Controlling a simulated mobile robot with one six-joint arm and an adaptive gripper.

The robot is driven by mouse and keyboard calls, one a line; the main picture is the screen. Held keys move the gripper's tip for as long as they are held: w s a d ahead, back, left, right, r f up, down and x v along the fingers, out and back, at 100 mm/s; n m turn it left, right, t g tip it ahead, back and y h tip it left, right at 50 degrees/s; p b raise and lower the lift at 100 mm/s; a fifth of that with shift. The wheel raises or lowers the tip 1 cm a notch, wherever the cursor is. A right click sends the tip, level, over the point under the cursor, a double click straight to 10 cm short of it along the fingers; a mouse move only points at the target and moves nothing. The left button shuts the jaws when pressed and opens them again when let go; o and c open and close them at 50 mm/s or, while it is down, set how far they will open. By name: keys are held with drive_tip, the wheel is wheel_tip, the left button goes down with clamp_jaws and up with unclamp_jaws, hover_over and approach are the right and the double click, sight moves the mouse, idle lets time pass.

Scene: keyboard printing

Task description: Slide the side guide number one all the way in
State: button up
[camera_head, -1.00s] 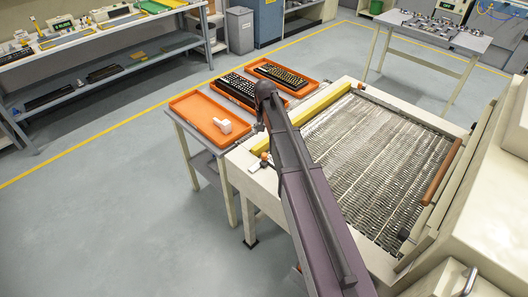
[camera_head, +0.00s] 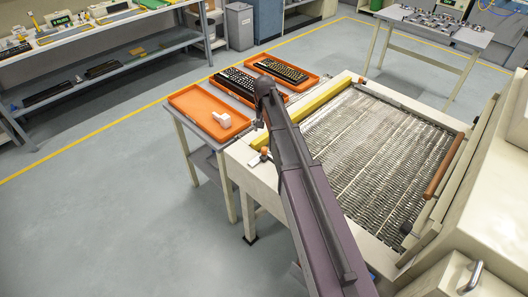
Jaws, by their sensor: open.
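A yellow bar (camera_head: 318,104) runs along the left edge of the wire-mesh conveyor bed. It looks like a side guide, but I see no number on it. A small orange knob (camera_head: 264,151) stands at its near end, beside a pale fitting on the machine's edge. A brown-orange bar (camera_head: 443,168) lies along the right side of the bed. My gripper (camera_head: 260,123) hangs at the far end of my arm, above the left edge of the machine near the yellow bar. It is small, dark and open. My arm hides part of the bar and bed.
The conveyor bed (camera_head: 385,150) looks empty. A side table holds an orange tray (camera_head: 190,101) with a white object (camera_head: 222,118), and two orange trays with keyboards. A housing (camera_head: 500,215) rises at the right. The floor at left is clear.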

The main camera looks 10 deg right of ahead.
sight(264, 148)
drive_tip(key=shift+f+b, duration=5.5)
drive_tip(key=shift+f, duration=0.25)
